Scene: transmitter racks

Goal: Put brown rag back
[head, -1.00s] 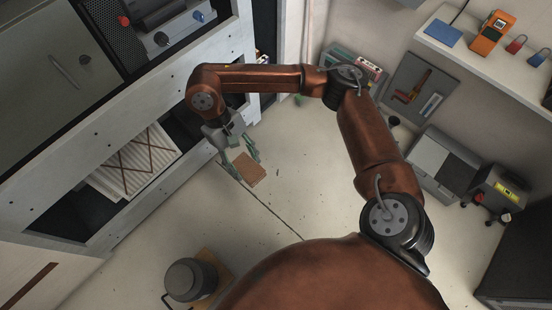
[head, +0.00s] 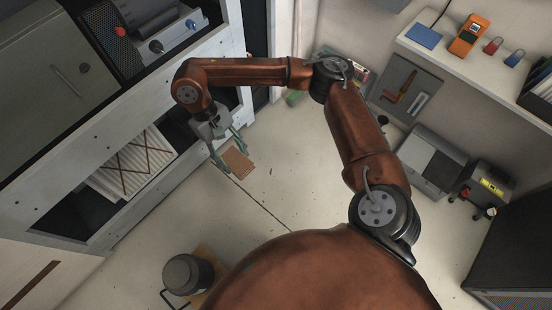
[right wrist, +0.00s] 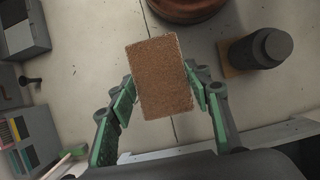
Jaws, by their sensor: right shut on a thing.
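The brown rag (head: 238,161) is a flat rectangular piece, held in the air by my right gripper (head: 229,150) in front of the white rack. In the right wrist view the rag (right wrist: 160,75) is between the two green-padded fingers of the right gripper (right wrist: 161,90), which are shut on its sides. My left gripper is not in view.
The white rack (head: 60,205) stands at left, with a striped white bundle (head: 132,163) in its lower opening. A dark grey canister (head: 187,272) stands on a wooden board. A wall shelf (head: 450,53) holds an orange meter (head: 468,35) and padlocks. Floor between is clear.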

